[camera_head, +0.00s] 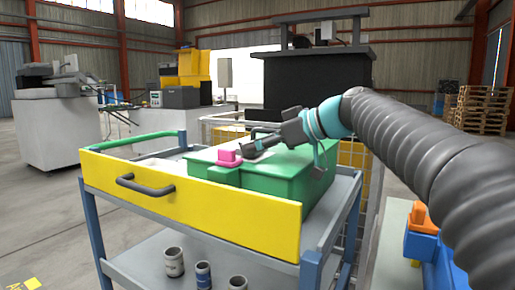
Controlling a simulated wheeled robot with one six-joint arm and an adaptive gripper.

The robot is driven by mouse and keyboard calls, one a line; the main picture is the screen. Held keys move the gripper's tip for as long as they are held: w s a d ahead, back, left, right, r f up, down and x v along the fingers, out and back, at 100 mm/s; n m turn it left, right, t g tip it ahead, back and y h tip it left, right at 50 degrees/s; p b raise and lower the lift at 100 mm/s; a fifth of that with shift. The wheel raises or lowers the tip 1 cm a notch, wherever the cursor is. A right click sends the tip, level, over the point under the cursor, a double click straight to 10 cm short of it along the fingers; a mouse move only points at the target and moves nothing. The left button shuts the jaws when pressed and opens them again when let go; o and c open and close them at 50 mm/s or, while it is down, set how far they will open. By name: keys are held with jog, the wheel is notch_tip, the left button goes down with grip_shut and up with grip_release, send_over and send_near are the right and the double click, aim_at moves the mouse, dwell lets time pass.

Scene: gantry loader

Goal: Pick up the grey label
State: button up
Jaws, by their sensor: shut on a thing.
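My gripper (262,144) reaches in from the right, low over the top of a green box (285,175). It is shut on a small, flat grey piece, the grey label (250,151), at its tips. The label is close to the box top; whether it touches the top cannot be told at this size. Part of the label is hidden by the fingers. A pink block (229,157) is on the box just left of the label.
The box stands on a cart with a yellow front panel (190,203) and black handle. Several cups (174,262) stand on the lower shelf. An orange piece (421,217) and blue block (421,244) are at right. A dark machine (315,85) stands behind.

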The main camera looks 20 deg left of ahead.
notch_tip(320, 180, up, 14)
jog(key=p, duration=0.2)
jog(key=shift+f, duration=0.25)
dwell(0.9)
jog(key=shift+s, duration=0.15)
dwell(0.6)
